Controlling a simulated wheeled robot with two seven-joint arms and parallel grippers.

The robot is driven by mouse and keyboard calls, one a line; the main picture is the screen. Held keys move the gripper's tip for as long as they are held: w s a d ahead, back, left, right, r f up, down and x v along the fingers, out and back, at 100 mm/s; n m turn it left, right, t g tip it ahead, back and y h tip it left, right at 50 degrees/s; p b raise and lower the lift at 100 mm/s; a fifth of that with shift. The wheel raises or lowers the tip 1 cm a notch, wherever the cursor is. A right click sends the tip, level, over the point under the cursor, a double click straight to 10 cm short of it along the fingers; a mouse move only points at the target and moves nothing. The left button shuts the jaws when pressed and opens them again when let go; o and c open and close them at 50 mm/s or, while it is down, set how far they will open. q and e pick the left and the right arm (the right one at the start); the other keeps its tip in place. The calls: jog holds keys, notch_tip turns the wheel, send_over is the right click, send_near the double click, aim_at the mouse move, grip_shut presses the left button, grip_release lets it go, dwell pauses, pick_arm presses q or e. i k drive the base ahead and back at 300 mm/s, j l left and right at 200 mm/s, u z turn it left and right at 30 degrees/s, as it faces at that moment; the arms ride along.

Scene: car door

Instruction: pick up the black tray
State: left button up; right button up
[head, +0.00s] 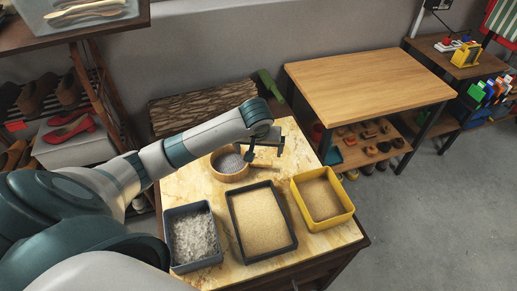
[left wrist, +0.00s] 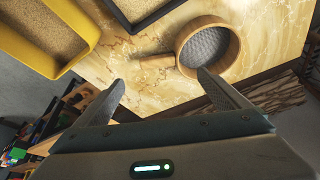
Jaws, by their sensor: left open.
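The black tray (head: 271,255) lies flat on the marble-topped table, full of tan grains, between a grey-blue tray (head: 197,268) of pale flakes and a yellow tray (head: 331,222) of tan grains. A corner of the black tray (left wrist: 150,22) shows at the top of the left wrist view. My left gripper (head: 266,146) is open and empty above the back of the table, behind the black tray and apart from it. In the left wrist view its two fingers (left wrist: 162,92) are spread wide. My right gripper is not in view.
A round wooden sieve (head: 228,177) with a handle sits behind the black tray, below my left gripper; it also shows in the left wrist view (left wrist: 236,48). A wooden table (head: 365,85) stands at the back right. Shoe shelves stand at the left. The grey floor at right is clear.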

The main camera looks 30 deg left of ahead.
aim_at(264, 230)
jog(key=u, duration=0.95)
